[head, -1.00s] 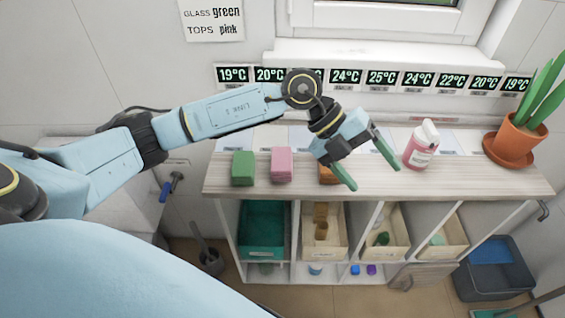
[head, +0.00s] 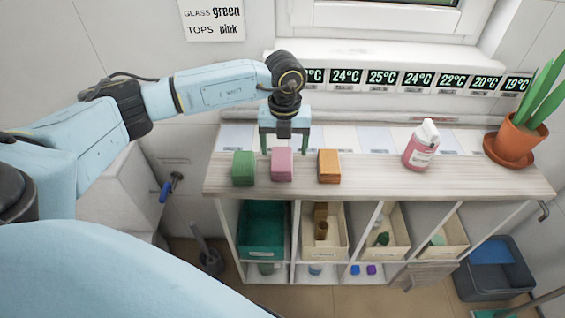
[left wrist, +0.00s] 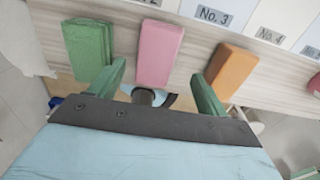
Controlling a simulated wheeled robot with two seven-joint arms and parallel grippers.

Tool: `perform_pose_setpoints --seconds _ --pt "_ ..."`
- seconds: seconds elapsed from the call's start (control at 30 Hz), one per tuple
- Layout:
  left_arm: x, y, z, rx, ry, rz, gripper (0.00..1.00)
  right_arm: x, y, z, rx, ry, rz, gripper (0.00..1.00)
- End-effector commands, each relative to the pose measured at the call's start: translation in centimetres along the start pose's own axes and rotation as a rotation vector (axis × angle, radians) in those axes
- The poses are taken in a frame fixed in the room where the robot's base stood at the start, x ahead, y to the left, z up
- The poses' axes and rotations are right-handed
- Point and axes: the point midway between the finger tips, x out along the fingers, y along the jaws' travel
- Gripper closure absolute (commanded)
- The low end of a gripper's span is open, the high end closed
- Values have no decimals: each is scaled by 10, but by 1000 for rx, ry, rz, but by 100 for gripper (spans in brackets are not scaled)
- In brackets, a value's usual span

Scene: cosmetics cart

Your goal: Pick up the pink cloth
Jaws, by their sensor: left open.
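The pink cloth (head: 282,164) is a folded block standing on the cart top, between the green cloth (head: 243,168) and the orange cloth (head: 329,166). My left gripper (head: 285,152) is open, its green fingers pointing down just above and around the pink cloth in the head view. In the left wrist view the pink cloth (left wrist: 160,48) lies ahead of the gap between the open fingers (left wrist: 160,85), with nothing held. The green cloth (left wrist: 88,50) and orange cloth (left wrist: 232,70) flank it. My right gripper is not seen.
A pink bottle (head: 421,146) and a potted plant (head: 513,140) stand on the right of the cart top (head: 380,184). Temperature displays (head: 383,78) line the wall behind. Bins fill the shelf below. The top between the orange cloth and bottle is clear.

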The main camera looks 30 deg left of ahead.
Motion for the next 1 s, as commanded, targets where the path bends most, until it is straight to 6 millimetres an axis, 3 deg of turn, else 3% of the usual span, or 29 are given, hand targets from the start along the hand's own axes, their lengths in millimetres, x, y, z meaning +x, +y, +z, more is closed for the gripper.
perform_pose_setpoints --seconds 0.4,0.7,1.0 --pt "50 5 0 0 1 1 24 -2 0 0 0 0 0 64" --pt "54 4 0 1 0 -1 24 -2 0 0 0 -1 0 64" --pt "54 4 0 1 0 -1 63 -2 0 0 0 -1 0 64"
